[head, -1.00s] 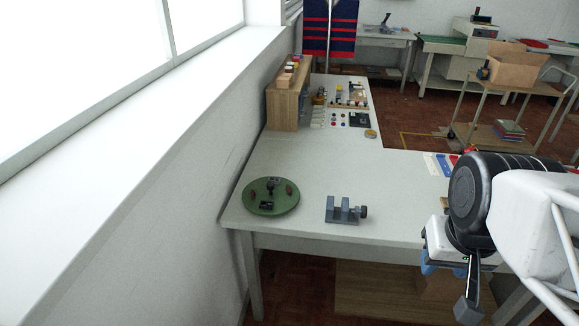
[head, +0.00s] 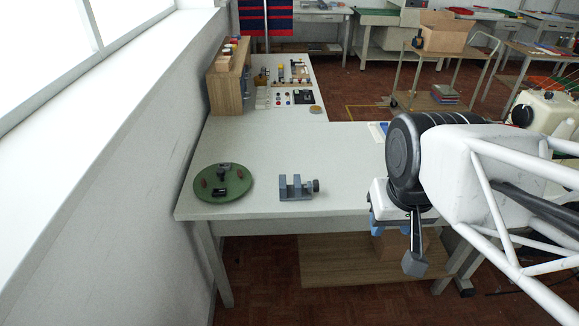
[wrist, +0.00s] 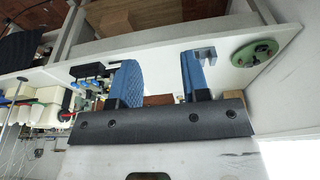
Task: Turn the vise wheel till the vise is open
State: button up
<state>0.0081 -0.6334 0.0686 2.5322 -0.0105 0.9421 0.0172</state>
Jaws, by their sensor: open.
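The grey vise (head: 298,188) stands on the white table near its front edge, with its dark round wheel (head: 317,186) on its right side. In the wrist view the vise (wrist: 204,55) shows small, just past the tip of one finger, and its wheel cannot be made out. My gripper (wrist: 158,78) is open, its two blue fingers apart with nothing held between them. In the head view my gripper (head: 392,222) is partly hidden behind my arm, to the right of the vise and well apart from it.
A green round plate (head: 222,182) with small parts on it lies left of the vise. A wooden shelf box (head: 229,82) and a board with small parts (head: 285,88) stand farther back. The table (head: 270,145) between is clear. A wall runs along the left.

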dwell(0.4)
jog(key=shift+w, duration=0.15)
grip_shut()
jog(key=w+a+f+m+g+y, duration=0.1)
jog(key=w+f+m+g+y, duration=0.35)
jog(key=w, duration=0.75)
jog(key=w+a+f+m+g+y, duration=0.2)
jog(key=w+f+m+y, duration=0.4)
jog(key=w, duration=0.5)
jog(key=w+d+f+m+t+y, duration=0.1)
jog(key=w+f+m+y, duration=0.1)
jog(key=w+f, duration=0.3)
jog(key=w+d+f+m+t+y, duration=0.1)
jog(key=w+d+f+m+y, duration=0.1)
jog(key=w+f, duration=0.3)
jog(key=w+d+f+m+t+y, duration=0.1)
jog(key=w+d+f+m+y, duration=0.1)
jog(key=w+f, duration=0.3)
jog(key=shift+w+d+m+y, duration=0.25)
jog(key=shift+y, duration=0.3)
jog(key=shift+w+d+f+m+t+y, duration=0.2)
jog(key=shift+w+f+t, duration=0.1)
jog(key=shift+f, duration=0.15)
jog(key=shift+w+d+f+m+t+y, duration=0.1)
jog(key=shift+w+d+f+m+t, duration=0.15)
jog(key=shift+f, duration=0.2)
jog(key=shift+a, duration=0.2)
